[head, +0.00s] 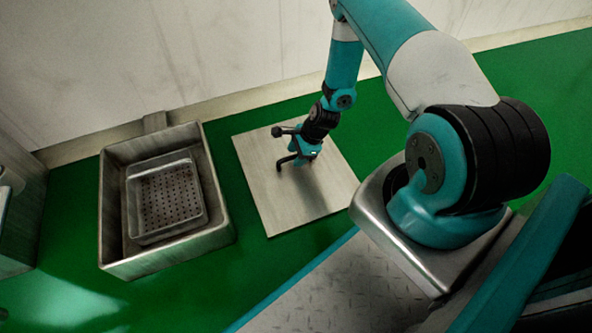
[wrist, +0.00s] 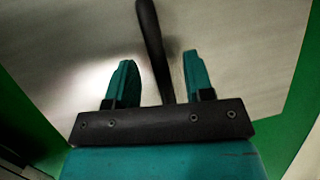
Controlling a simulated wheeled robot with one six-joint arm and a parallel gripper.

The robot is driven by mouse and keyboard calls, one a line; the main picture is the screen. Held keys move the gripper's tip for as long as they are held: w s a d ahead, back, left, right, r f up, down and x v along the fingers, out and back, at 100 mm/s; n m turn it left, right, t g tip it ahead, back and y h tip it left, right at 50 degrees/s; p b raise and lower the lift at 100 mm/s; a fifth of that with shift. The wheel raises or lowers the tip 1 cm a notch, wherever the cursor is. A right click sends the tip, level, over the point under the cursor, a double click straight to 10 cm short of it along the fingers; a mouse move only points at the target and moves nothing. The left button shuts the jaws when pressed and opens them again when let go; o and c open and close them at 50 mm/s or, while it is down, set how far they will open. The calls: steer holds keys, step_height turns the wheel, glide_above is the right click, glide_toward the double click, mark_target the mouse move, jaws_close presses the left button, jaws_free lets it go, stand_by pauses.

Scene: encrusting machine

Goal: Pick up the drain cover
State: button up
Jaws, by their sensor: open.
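The drain cover (head: 262,182) is a flat square metal plate on the green floor, in the middle of the head view. It fills most of the wrist view (wrist: 240,50). Its dark bar handle (wrist: 150,35) runs between the two teal fingers of my gripper (wrist: 157,65). The fingers are open, one on each side of the bar, with a gap visible to each. In the head view my gripper (head: 303,153) is low over the middle of the plate. The lower part of the handle is hidden behind the gripper body in the wrist view.
A metal drain basin (head: 112,215) with a perforated basket (head: 168,198) inside stands left of the plate. A pale wall (head: 130,60) runs behind. A metal cabinet (head: 20,220) is at the far left. Green floor in front of the basin is clear.

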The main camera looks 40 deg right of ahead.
steer(key=shift+x, duration=0.85)
steer(key=shift+r, duration=0.1)
steer(key=shift+f, duration=0.25)
jaws_close()
